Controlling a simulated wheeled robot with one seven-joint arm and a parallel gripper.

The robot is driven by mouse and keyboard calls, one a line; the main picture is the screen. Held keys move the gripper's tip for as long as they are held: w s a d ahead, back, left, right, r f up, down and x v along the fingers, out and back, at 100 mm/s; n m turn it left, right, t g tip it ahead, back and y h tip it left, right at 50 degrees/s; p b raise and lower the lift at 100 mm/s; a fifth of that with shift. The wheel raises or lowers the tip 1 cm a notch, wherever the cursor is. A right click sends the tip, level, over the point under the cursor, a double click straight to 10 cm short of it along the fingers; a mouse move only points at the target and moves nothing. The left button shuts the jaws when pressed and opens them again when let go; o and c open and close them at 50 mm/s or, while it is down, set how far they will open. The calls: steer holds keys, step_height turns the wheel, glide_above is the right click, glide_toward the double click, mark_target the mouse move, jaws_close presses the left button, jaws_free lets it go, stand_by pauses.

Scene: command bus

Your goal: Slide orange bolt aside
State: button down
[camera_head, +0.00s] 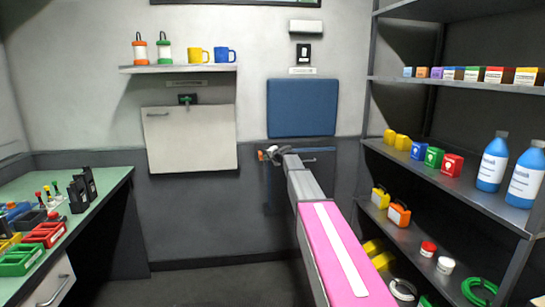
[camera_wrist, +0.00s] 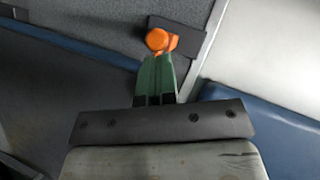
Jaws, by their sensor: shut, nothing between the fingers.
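The orange bolt (camera_wrist: 157,39) has a round knob and a short orange part to its right, on a dark plate (camera_wrist: 187,42) in the wrist view. In the head view the orange bolt (camera_head: 262,155) shows as a small spot just left of my gripper (camera_head: 273,153). In the wrist view my gripper (camera_wrist: 156,59) has its green fingers shut together with nothing between them. The fingertips end right at the lower edge of the knob. I cannot tell whether they touch it. The rest of the bolt is partly hidden.
A blue panel (camera_head: 302,107) hangs on the wall above the gripper. A pale folded panel (camera_head: 190,140) is to its left, under a shelf (camera_head: 178,69) with mugs and lanterns. A dark rack (camera_head: 450,190) stands right, a green-topped desk (camera_head: 95,185) left. Floor between is clear.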

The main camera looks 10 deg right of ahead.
steer(key=shift+a, duration=0.2)
steer(key=a, duration=0.5)
stand_by(0.3)
